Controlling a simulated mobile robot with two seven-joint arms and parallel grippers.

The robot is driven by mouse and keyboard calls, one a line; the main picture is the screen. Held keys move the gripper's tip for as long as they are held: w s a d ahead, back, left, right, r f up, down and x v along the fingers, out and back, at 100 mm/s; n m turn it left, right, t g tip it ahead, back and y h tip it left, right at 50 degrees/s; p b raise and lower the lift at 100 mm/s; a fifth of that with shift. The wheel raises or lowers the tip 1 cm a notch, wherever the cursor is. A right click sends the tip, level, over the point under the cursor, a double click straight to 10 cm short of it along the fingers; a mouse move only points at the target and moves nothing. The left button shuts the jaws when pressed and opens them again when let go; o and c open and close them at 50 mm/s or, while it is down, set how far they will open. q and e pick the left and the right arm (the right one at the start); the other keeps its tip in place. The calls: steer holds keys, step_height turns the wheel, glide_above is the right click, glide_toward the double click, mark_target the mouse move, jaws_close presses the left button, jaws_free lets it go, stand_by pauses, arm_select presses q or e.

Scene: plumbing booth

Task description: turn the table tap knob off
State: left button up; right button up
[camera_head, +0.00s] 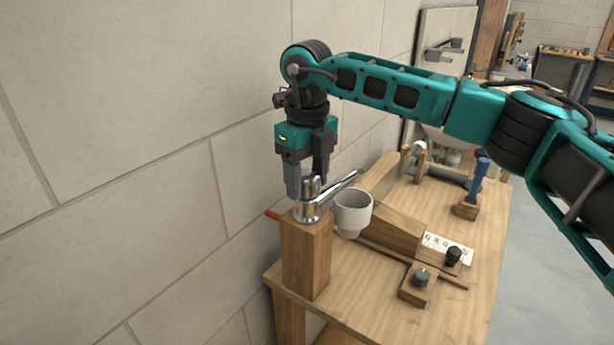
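The table tap (308,209) is chrome and stands on top of an upright wooden post (307,258) at the left end of the workbench. Its spout points up and to the right, above a white cup (352,212). The tap's knob (312,185) is the round chrome top of its body. My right gripper (307,188) points down at the knob from above. Its fingers are apart, one on the left and one behind on the right. Whether they touch the knob is not clear, and its far side is hidden. My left gripper is out of view.
A bare block wall runs close along the left. The bench (350,300) also holds a wooden block with a white labelled plate (447,248), dark knobs, and a blue-handled part (478,180) at the right. A basin stands behind.

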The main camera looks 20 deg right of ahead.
mark_target(307, 173)
steer(key=o, duration=0.3)
steer(key=shift+o, duration=0.2)
step_height(307, 173, up, 13)
stand_by(0.3)
